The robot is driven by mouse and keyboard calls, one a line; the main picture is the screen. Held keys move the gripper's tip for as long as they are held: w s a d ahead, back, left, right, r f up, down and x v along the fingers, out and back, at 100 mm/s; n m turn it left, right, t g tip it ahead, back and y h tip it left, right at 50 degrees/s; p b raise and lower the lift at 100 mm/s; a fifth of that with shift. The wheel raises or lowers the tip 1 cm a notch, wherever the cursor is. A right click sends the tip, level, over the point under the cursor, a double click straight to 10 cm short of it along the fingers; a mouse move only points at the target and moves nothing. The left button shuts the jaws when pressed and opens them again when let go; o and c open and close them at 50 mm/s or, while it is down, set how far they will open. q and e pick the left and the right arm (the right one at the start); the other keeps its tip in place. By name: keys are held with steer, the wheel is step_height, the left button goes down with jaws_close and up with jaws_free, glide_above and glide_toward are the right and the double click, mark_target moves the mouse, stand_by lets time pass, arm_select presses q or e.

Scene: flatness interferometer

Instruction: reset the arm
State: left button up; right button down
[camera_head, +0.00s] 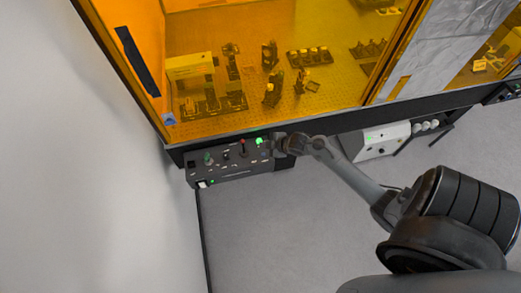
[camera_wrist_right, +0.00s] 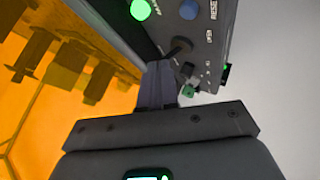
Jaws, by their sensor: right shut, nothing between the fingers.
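The dark control panel (camera_head: 232,174) is mounted below the front edge of the amber enclosure. It carries a lit green lamp (camera_head: 260,141), a red control (camera_head: 242,142) and small switches. My right gripper (camera_head: 279,145) is at the panel's right end, shut and empty. In the right wrist view, the shut fingers (camera_wrist_right: 159,68) point at the panel face, close to a dark knob or lever (camera_wrist_right: 180,47); I cannot tell whether they touch it. A blue button (camera_wrist_right: 189,9) beside partly cut-off "RESE" lettering and the green lamp (camera_wrist_right: 140,9) lie beyond. My left gripper is not in view.
Behind the amber window (camera_head: 330,60) stand several optical mounts on a breadboard. A pale wall (camera_head: 90,170) is close on the left. The grey floor below the panel is clear.

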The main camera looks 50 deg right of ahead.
steer(key=shift+s, duration=0.1)
steer(key=s, duration=0.1)
steer(key=a+f, duration=0.1)
steer(key=s+p, duration=0.1)
steer(key=shift+s+a+f+g, duration=0.15)
steer(key=shift+s+f+g, duration=0.1)
steer(key=shift+s+g, duration=0.1)
steer(key=s+a+r+y+p, duration=0.1)
steer(key=s+a+r+p, duration=0.2)
steer(key=a, duration=0.5)
steer(key=s+a+r+p, duration=0.1)
steer(key=s+a+r, duration=0.35)
steer(key=a, duration=0.45)
steer(key=s+a+r+m+g, duration=0.2)
steer(key=s+r+m, duration=0.1)
steer(key=r, duration=0.4)
steer(key=s+a+r+m+g+h+p, duration=0.1)
steer(key=s+a+r+m+g, duration=0.1)
steer(key=r, duration=0.5)
steer(key=s+m+g, duration=0.1)
steer(key=s+m, duration=0.1)
steer(key=s, duration=0.1)
steer(key=shift+a+r, duration=0.35)
steer(key=shift+a, duration=0.05)
